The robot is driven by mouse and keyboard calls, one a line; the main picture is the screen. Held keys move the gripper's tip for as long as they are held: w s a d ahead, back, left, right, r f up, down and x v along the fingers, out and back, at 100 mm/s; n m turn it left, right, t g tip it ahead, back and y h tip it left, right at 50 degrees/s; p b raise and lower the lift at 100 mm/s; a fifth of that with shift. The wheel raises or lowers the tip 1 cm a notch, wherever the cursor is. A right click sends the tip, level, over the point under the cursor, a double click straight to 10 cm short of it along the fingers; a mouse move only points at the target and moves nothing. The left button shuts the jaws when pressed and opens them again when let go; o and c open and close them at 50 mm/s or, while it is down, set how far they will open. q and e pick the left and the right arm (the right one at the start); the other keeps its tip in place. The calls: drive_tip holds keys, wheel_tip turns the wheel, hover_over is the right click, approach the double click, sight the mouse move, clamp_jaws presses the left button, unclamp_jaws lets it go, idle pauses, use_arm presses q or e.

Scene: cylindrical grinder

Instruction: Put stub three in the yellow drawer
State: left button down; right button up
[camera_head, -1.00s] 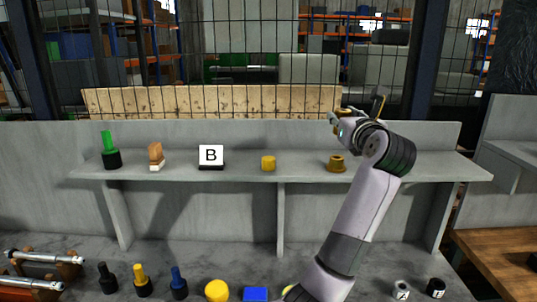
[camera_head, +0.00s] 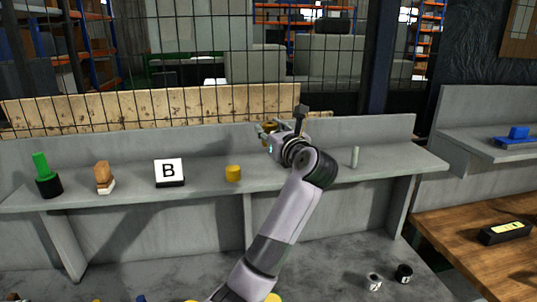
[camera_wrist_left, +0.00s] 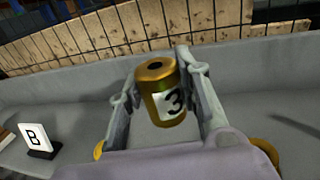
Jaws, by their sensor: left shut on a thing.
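Stub three is a brass-coloured cylinder with a dark hole in its top and a white label reading 3. It shows in the left wrist view (camera_wrist_left: 160,92), between the two fingers of my left gripper (camera_wrist_left: 162,100). In the head view the stub (camera_head: 269,126) is a small brass top at my left gripper (camera_head: 267,132), above the grey shelf and near its back panel. The gripper is shut on it. I cannot make out a yellow drawer in either view. My right gripper is not in view.
The grey shelf (camera_head: 210,185) carries a green-and-black piece (camera_head: 43,175), a brush-like piece (camera_head: 104,177), a B sign (camera_head: 169,172), a yellow cylinder (camera_head: 233,173) and a pale upright cylinder (camera_head: 355,157). At right, a black box (camera_head: 505,232) lies on a wooden bench (camera_head: 455,230).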

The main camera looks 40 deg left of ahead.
use_arm(q)
wheel_tip(320, 180, down, 3)
drive_tip(key=shift+r, duration=0.15)
drive_tip(key=shift+f+p, duration=0.35)
drive_tip(key=shift+f, duration=0.3)
wheel_tip(320, 180, down, 4)
drive_tip(key=shift+r+p, duration=0.25)
drive_tip(key=shift+p, duration=0.1)
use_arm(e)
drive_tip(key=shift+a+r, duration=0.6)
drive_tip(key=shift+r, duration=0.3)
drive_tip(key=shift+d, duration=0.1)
use_arm(q)
drive_tip(key=shift+d+f, duration=0.1)
drive_tip(key=shift+f, duration=0.1)
drive_tip(key=c, duration=1.2)
unclamp_jaws()
drive_tip(key=shift+s, duration=0.1)
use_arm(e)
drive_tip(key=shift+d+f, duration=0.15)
